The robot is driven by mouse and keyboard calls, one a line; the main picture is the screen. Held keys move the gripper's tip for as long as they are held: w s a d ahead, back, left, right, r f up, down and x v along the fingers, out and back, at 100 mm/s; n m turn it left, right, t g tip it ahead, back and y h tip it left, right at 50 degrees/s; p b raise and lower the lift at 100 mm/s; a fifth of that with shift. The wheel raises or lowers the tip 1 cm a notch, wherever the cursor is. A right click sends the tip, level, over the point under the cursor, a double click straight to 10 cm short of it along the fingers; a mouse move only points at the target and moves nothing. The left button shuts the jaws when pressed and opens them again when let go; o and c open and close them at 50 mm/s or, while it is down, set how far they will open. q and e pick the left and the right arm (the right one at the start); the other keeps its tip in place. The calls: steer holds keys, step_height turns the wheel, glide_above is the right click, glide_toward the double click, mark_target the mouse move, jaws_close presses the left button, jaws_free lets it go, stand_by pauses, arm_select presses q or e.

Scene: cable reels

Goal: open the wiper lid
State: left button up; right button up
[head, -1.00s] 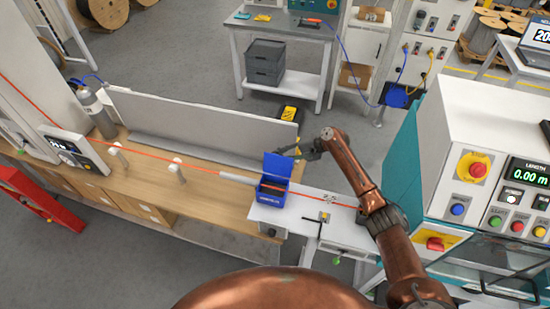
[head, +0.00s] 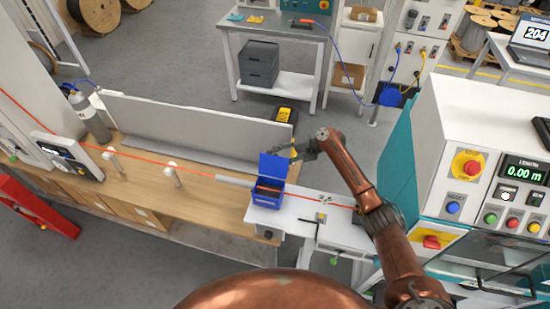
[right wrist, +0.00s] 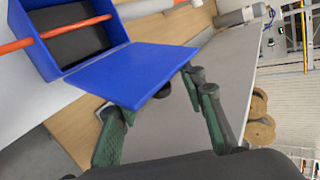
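The wiper is a small blue box (head: 267,196) on the white table, with the orange cable running through it. Its blue lid (head: 272,166) stands raised at the back of the box. In the right wrist view, the lid (right wrist: 132,74) is swung open away from the box (right wrist: 62,32), and the dark inside with the cable shows. My right gripper (head: 294,153) is just right of the raised lid. In the wrist view, its green fingers (right wrist: 152,94) are spread apart near the lid's free edge, holding nothing. Any contact is unclear. My left gripper is out of view.
The orange cable (head: 140,164) runs along the wooden bench (head: 215,205). A grey panel (head: 200,122) stands behind it. The white and teal control cabinet (head: 455,120) is close on the right of my right arm. A small tool (head: 318,226) lies on the white table.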

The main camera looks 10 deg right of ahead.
steer(key=v, duration=0.7)
stand_by(0.3)
